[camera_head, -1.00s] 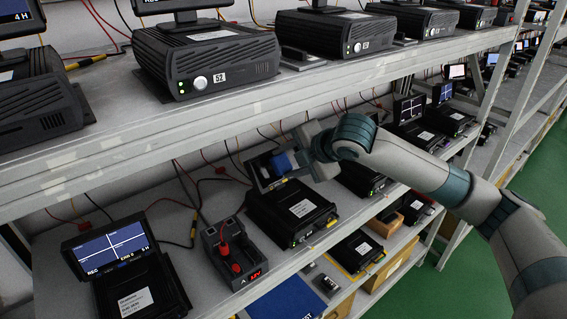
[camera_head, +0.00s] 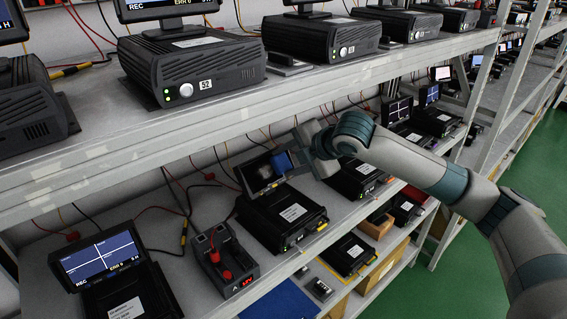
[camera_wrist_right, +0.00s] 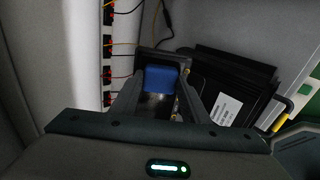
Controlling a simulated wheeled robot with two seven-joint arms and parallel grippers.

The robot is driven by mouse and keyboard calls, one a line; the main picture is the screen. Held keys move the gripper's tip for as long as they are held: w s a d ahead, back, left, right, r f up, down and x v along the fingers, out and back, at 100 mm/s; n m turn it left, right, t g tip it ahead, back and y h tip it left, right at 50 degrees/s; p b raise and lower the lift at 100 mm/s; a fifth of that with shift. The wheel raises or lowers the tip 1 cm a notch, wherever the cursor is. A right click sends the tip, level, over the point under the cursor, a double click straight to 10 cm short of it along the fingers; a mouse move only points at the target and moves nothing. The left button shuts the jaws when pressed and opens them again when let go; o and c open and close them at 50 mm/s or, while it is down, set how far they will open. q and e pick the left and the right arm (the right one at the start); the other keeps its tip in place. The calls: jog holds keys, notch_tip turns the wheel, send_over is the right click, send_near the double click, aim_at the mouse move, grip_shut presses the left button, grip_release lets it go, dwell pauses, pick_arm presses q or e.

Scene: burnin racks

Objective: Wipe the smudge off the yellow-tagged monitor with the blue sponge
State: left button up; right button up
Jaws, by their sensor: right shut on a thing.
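The monitor (camera_head: 250,178) stands tilted behind a black box unit (camera_head: 270,222) on the lower shelf. A yellow tag (camera_head: 321,227) shows at that unit's front edge, and yellow also shows in the right wrist view (camera_wrist_right: 280,122). A greyish smudge (camera_head: 262,169) is on the dark screen. My right gripper (camera_head: 297,157) is shut on the blue sponge (camera_head: 282,163) at the screen's right part. In the right wrist view the sponge (camera_wrist_right: 160,78) sits between the fingers, over the screen; contact is hard to tell. My left gripper is not in view.
A charger with a red plug (camera_head: 222,262) and another lit monitor (camera_head: 103,257) stand to the left. Cables hang behind. A black unit (camera_head: 356,178) stands close on the right.

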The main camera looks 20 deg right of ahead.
jog(key=shift+a, duration=0.1)
dwell(0.6)
jog(key=shift+s+a+f, duration=0.1)
jog(key=shift+s+a, duration=0.25)
jog(key=shift+a, duration=0.5)
jog(key=shift+s+a, duration=0.35)
jog(key=shift+a, duration=0.5)
jog(key=shift+a, duration=0.2)
jog(key=shift+s+a, duration=0.35)
jog(key=shift+a, duration=0.45)
jog(key=shift+s+a, duration=0.35)
jog(key=shift+a, duration=0.45)
jog(key=shift+d, duration=0.1)
jog(key=v, duration=0.6)
